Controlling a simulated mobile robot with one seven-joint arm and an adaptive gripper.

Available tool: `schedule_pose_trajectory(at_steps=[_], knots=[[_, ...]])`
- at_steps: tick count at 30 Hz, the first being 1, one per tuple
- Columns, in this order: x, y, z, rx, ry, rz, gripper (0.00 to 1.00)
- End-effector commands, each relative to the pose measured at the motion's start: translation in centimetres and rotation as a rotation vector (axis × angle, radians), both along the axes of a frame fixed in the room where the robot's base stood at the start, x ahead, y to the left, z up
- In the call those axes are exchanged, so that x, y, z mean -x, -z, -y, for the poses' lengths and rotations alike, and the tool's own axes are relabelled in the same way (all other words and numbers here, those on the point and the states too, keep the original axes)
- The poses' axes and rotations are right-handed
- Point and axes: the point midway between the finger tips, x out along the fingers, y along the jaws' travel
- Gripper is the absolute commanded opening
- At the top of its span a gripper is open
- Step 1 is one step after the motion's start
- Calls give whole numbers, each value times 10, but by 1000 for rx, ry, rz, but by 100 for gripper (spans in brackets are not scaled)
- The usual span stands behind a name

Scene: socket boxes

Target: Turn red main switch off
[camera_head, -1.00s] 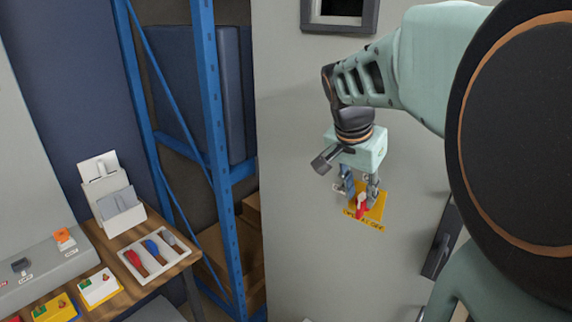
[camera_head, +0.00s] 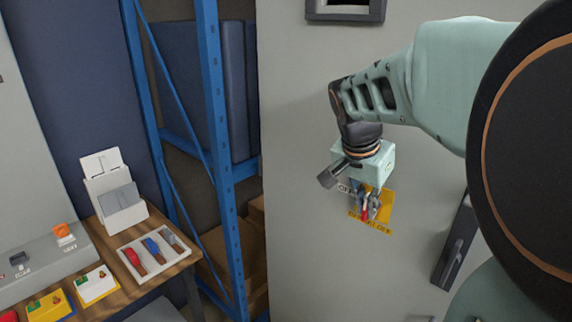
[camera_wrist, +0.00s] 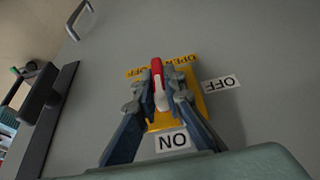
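The red main switch (camera_wrist: 157,68) sits on a yellow plate (camera_wrist: 155,126) on the grey cabinet face. Its handle is red at one end and pale at the other, and the pale end lies toward the ON label (camera_wrist: 172,141) in the wrist view. The OFF label (camera_wrist: 222,83) is to the right of the plate there. In the head view the switch shows as a small red spot (camera_head: 365,214) at my gripper. My gripper (camera_wrist: 160,80) has its fingers drawn in on both sides of the handle, shut on it. The fingers hide part of the plate.
A black cabinet handle (camera_head: 456,245) is right of the switch, and a dark framed panel (camera_head: 346,10) is above. A blue rack (camera_head: 215,120) stands left of the cabinet. A wooden table (camera_head: 155,276) at the left holds a white tray (camera_head: 181,262) and socket boxes.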

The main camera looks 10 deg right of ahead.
Motion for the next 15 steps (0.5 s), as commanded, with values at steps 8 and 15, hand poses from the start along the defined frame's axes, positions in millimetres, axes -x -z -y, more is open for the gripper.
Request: schedule_pose_trajectory(at_steps=[8,15], knots=[[0,0,0,1,0,-2,0],[-1,-1,-1,34,-2,-45,0]])
